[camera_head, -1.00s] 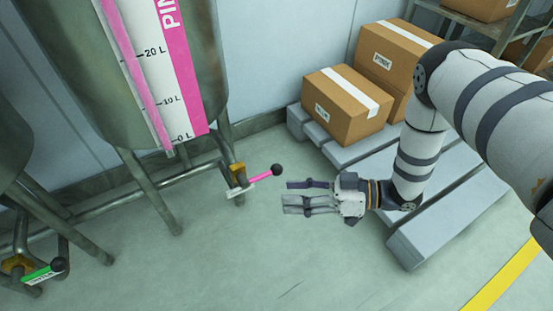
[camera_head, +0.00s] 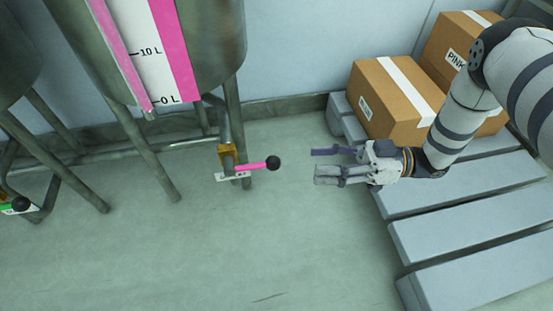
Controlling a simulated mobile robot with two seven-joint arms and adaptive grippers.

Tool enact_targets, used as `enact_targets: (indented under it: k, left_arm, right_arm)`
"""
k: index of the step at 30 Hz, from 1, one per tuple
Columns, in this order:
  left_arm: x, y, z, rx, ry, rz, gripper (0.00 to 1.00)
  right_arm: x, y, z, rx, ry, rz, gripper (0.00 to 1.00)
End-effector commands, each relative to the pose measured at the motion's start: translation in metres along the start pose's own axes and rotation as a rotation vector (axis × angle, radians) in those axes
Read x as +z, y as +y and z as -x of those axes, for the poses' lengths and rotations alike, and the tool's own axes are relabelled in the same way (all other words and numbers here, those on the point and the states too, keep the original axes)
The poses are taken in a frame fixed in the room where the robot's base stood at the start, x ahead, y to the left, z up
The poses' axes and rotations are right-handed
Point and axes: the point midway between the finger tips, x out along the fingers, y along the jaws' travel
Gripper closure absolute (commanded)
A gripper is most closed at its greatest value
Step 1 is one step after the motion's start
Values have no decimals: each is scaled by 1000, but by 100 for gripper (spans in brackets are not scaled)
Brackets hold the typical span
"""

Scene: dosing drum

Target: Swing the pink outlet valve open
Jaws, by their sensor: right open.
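The pink outlet valve has a pink lever (camera_head: 251,167) with a black ball knob (camera_head: 273,163) at its right end. The lever points right from the brass-coloured valve body (camera_head: 227,155) on the outlet pipe below the pink-marked steel drum (camera_head: 213,45). A small white label sits by the lever's base. My right gripper (camera_head: 322,163) comes in from the right, its fingers pointing left at the knob. It is open and empty, with a clear gap between fingertips and knob. My left gripper is not in view.
A second drum at the left has a green-handled valve (camera_head: 15,204). Steel legs stand around the pink drum. At the right, cardboard boxes (camera_head: 388,103) rest on a grey pallet (camera_head: 450,237). The floor in front of the pink valve is clear.

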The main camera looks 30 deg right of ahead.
Motion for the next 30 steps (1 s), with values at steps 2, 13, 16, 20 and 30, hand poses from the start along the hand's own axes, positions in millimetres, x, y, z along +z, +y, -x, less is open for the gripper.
enact_targets:
  k: [2,13,16,20,30]
  left_arm:
    - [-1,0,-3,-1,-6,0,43]
    - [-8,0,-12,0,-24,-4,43]
    - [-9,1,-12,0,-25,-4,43]
    - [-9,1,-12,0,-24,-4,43]
    - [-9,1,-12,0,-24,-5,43]
  right_arm:
    - [1,0,-20,-3,2,0,54]
    - [2,0,-97,-1,-1,0,54]
    - [1,0,-103,0,-2,-1,54]
    - [0,0,-104,1,-2,-1,54]
    - [0,0,-104,1,-1,0,100]
